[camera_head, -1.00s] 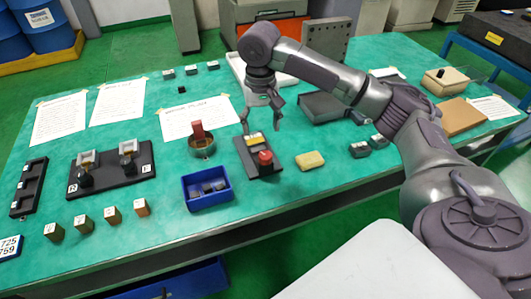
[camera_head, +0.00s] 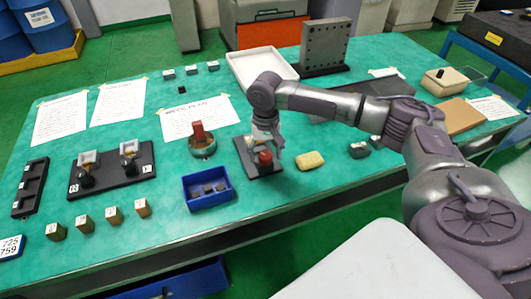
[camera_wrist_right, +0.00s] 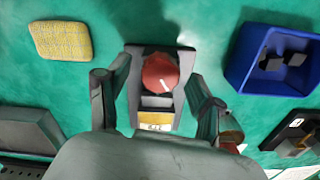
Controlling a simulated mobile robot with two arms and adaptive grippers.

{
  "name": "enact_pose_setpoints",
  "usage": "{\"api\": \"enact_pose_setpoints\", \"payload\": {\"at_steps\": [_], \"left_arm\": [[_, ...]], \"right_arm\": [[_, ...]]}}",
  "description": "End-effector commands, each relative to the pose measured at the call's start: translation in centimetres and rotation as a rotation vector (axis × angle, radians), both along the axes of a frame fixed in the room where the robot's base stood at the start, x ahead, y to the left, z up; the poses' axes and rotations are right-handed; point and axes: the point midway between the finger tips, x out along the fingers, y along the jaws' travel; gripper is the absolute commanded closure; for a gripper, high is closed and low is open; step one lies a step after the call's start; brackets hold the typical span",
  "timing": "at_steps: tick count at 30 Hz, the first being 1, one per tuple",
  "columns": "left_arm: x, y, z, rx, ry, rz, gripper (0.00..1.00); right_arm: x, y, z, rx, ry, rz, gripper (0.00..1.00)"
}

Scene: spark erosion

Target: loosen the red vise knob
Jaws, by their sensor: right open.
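The red vise knob (camera_head: 265,158) sits at the near end of a small dark vise (camera_head: 246,160) on the green table. In the right wrist view the knob (camera_wrist_right: 160,72), with a white mark on it, stands on the vise (camera_wrist_right: 132,58) between the fingers. My right gripper (camera_head: 264,146) is open and pointing down over the vise. In the wrist view its two fingers (camera_wrist_right: 152,95) lie on either side of the vise, apart from the knob. A yellow labelled block (camera_wrist_right: 155,121) is in the vise. My left gripper is not in view.
A blue bin (camera_head: 207,190) stands left of the vise, a yellow sponge (camera_head: 310,160) right of it. A white tray (camera_head: 262,68) and a metal plate (camera_head: 325,45) stand at the back.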

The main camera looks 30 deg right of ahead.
Motion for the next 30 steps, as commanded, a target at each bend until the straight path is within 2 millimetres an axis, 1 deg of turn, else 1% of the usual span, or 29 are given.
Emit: {"api": "enact_pose_setpoints", "payload": {"at_steps": [3,10,11,12,20,21,22,26,30], "left_arm": [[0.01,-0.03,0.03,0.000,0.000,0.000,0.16],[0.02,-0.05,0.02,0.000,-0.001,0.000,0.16],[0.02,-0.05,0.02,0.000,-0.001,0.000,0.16],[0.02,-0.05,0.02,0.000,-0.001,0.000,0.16],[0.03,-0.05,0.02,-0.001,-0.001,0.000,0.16],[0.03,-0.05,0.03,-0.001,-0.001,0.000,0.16],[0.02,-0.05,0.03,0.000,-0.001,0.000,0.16],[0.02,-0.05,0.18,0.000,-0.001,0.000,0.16],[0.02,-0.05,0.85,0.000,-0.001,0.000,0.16]], "right_arm": [[-0.04,0.00,-0.53,0.000,0.001,0.001,0.34],[-0.04,0.02,-0.59,-0.001,0.000,0.001,0.34],[-0.03,0.03,-0.59,-0.001,0.000,0.001,0.35],[-0.03,0.03,-0.58,-0.001,0.000,0.001,0.42],[-0.02,0.02,-0.55,-0.001,0.000,0.002,0.85],[-0.02,0.02,-0.55,-0.001,0.000,0.001,0.92],[-0.02,0.02,-0.55,-0.001,0.000,0.001,0.94],[-0.04,0.02,-0.49,-0.001,0.000,0.006,0.94],[-0.04,0.03,-0.32,0.000,0.001,0.033,0.94]]}}
